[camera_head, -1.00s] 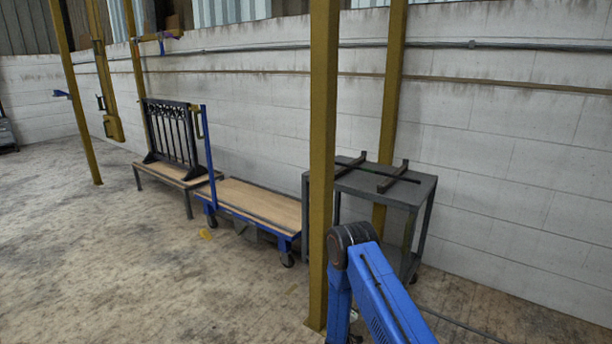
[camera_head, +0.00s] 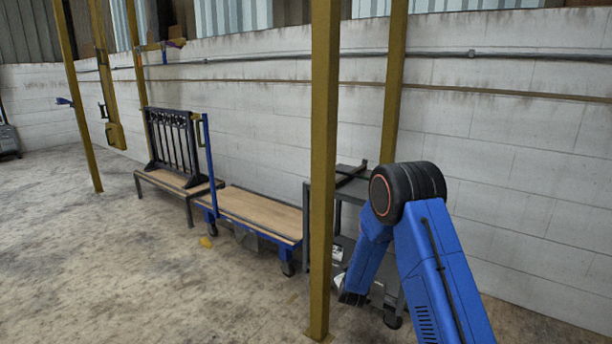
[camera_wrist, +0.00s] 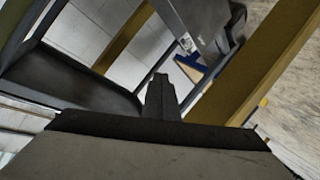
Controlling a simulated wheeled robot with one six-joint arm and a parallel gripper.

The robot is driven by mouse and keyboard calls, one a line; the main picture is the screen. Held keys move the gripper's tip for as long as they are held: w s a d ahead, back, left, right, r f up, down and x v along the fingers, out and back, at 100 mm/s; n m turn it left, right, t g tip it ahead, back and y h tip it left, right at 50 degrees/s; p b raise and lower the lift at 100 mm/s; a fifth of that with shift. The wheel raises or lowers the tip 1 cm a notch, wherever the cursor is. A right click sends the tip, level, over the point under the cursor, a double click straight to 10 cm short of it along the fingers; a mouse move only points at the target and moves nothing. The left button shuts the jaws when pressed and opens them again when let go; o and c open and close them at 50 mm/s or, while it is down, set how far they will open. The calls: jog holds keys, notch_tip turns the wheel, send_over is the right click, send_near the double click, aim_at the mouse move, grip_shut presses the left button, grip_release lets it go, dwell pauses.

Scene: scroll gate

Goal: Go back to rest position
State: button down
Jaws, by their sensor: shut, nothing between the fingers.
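My arm shows blue in the head view, bent at a black elbow, with the forearm sloping down behind it. My gripper is seen in the wrist view (camera_wrist: 162,98) as dark fingers together, with nothing between them. In the head view its fingers cannot be made out clearly. The black scroll gate (camera_head: 174,138) stands upright on a low wood-topped bench (camera_head: 160,178), well to the left of my arm.
A yellow post (camera_head: 321,200) stands just left of my forearm. A dark metal table (camera_head: 345,190) with bars on top is partly hidden behind my arm and the post. A blue cart (camera_head: 255,212) stands beyond the post. Open floor (camera_head: 100,270) lies to the left.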

jog(key=s+r+m+g+y, duration=0.1)
jog(key=s+r, duration=0.3)
jog(key=r, duration=0.3)
jog(key=s+r+g+y, duration=0.1)
jog(key=s+r, duration=0.3)
jog(key=r, duration=0.4)
jog(key=s+d+r+g+y, duration=0.1)
jog(key=s+r, duration=0.4)
jog(key=s, duration=0.2)
jog(key=s+d+r+g, duration=0.1)
jog(key=s+d+r, duration=0.1)
jog(key=s+r, duration=0.4)
jog(key=s+d+r+m+g, duration=0.1)
jog(key=s+d+m+g, duration=0.1)
jog(key=s, duration=1.8)
jog(key=s+d+r+m+g, duration=0.1)
jog(key=s+d+g, duration=0.2)
jog(key=s, duration=1.8)
jog(key=shift+d+r+m+g+h, duration=0.2)
jog(key=shift+d+m+g+h, duration=0.15)
jog(key=shift+d, duration=0.65)
